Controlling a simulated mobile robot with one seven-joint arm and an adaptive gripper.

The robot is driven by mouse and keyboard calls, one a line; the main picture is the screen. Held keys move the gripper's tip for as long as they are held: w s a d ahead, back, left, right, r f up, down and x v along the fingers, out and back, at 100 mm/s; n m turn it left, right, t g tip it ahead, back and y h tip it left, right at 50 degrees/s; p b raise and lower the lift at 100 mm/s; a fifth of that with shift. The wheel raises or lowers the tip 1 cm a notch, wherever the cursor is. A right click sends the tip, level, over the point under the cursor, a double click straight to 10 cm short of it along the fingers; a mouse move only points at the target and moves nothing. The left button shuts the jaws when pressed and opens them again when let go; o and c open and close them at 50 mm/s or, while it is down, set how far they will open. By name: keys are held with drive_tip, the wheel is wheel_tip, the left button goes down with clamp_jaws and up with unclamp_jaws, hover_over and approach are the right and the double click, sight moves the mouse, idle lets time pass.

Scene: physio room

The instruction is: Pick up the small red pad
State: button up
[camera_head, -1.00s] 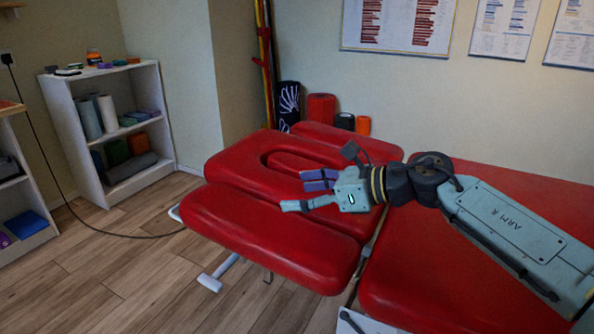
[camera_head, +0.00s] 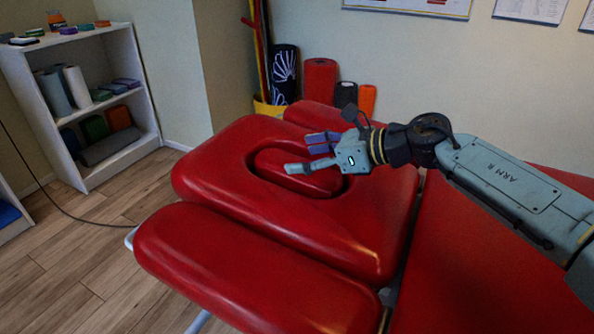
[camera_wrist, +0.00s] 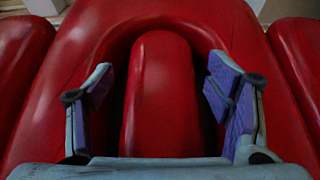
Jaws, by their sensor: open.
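The small red pad (camera_head: 270,163) is a rounded, elongated cushion. It lies inside the U-shaped opening of a larger red cushion (camera_head: 225,165) at the end of the treatment table. My gripper (camera_head: 303,154) is open and empty over the pad's right part in the head view, which hides some of it. In the wrist view the pad (camera_wrist: 162,95) runs up the middle between my two spread fingers (camera_wrist: 160,82), with purple inner faces. One finger appears at each side of the pad. I cannot tell how high the fingertips are above it.
Long red side cushions flank the larger cushion, one in front (camera_head: 240,275). The table's main red section (camera_head: 470,250) lies under my arm. A white shelf (camera_head: 148,85) stands at the left, and rollers (camera_head: 320,80) stand by the wall.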

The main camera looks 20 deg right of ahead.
sight(272, 155)
drive_tip(key=shift+x, duration=1.1)
drive_tip(key=shift+w+r+x, duration=0.1)
drive_tip(key=shift+r+x, duration=0.05)
drive_tip(key=shift+x, duration=0.75)
drive_tip(key=shift+w+r+x, duration=0.1)
drive_tip(key=shift+r+x, duration=0.1)
drive_tip(key=shift+x, duration=0.75)
drive_tip(key=shift+r+x, duration=0.15)
drive_tip(key=shift+x, duration=0.75)
drive_tip(key=shift+a, duration=0.1)
drive_tip(key=c, duration=0.9)
